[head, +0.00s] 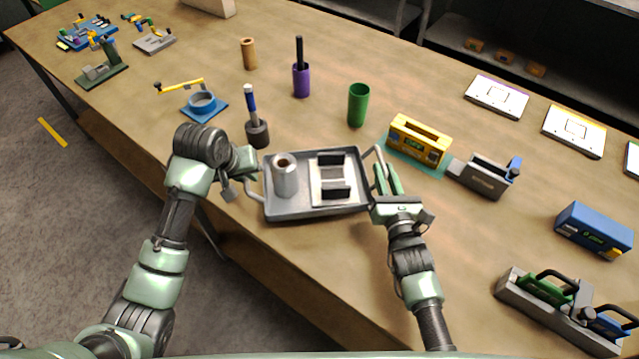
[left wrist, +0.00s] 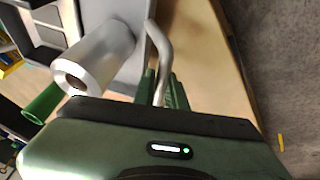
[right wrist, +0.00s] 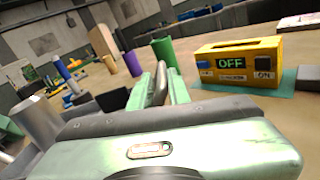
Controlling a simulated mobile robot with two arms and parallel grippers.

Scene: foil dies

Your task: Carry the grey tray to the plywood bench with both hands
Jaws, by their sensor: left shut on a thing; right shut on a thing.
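The grey tray (head: 310,208) is at the front edge of the plywood bench (head: 340,260) in the head view; I cannot tell whether it touches the top. A silver cylinder (head: 285,177) stands in its left part, and a pale fixture with black blocks (head: 330,180) sits in its right part. My left gripper (head: 248,182) is at the tray's left handle; in the left wrist view its green fingers (left wrist: 160,88) are closed around the bent handle bar. My right gripper (head: 385,178) is shut on the right handle, also seen in the right wrist view (right wrist: 160,85).
A yellow box (head: 419,140) marked OFF stands on a teal mat close right of the tray. A grey device (head: 483,178) is beyond it. A green cup (head: 358,105), dark-based tool (head: 257,130) and blue ring fixture (head: 204,105) stand behind.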

